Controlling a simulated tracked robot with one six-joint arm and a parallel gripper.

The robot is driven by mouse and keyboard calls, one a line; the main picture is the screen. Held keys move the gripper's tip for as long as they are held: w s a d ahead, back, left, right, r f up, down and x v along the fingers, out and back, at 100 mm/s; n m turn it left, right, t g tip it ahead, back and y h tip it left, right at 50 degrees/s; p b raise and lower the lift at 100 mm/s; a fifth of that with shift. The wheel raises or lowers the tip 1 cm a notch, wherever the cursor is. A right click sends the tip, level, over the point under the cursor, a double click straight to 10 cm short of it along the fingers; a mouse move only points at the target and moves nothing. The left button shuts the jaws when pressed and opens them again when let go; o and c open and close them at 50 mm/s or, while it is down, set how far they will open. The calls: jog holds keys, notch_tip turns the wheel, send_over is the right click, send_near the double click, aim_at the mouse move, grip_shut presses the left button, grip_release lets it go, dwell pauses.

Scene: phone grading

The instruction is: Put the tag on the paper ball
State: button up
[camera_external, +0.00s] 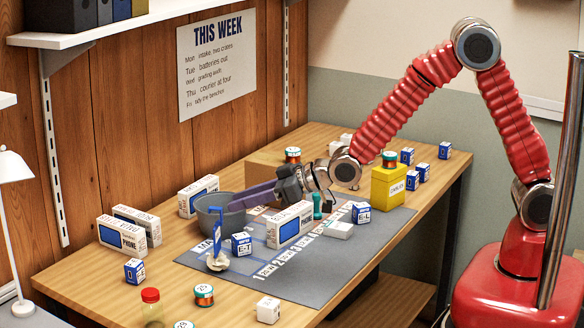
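A crumpled whitish paper ball (217,263) lies at the left front of the grey mat. A narrow upright blue piece, which looks like the tag (217,232), stands just above it. Its lower end meets the ball in the picture; I cannot tell if it rests there. The fingertips are close to the tag in the picture. Whether they touch or grip it, and how far they are apart, is unclear.
The grey bowl (207,206) stands behind the tag. White-and-blue phone boxes (290,227) and small cubes (242,244) stand around it. A red-capped jar (151,306) and a copper coil (204,295) stand in front. A yellow box (387,187) is at the right.

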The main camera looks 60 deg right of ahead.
jog(key=shift+s+d+r, duration=0.15)
jog(key=shift+s, duration=0.15)
dwell(0.6)
jog(key=s+d+r+m+g+h, duration=0.1)
jog(key=s+d+r, duration=0.45)
jog(key=d, duration=0.25)
jog(key=s+d+r+m+g+h, duration=0.1)
jog(key=s+d+r+g+h, duration=0.1)
jog(key=s+d+r, duration=0.35)
jog(key=s+d+g, duration=0.1)
jog(key=s+d, duration=0.3)
jog(key=s, duration=0.4)
jog(key=s+d+m+g+h, duration=0.1)
jog(key=s+d, duration=0.4)
jog(key=s, duration=0.3)
jog(key=s+d+m+g+h, duration=0.1)
jog(key=s+d, duration=0.3)
jog(key=s, duration=0.4)
jog(key=shift+s+d+f+g, duration=0.15)
jog(key=shift+d+f+g, duration=0.15)
jog(key=shift+f+g, duration=0.1)
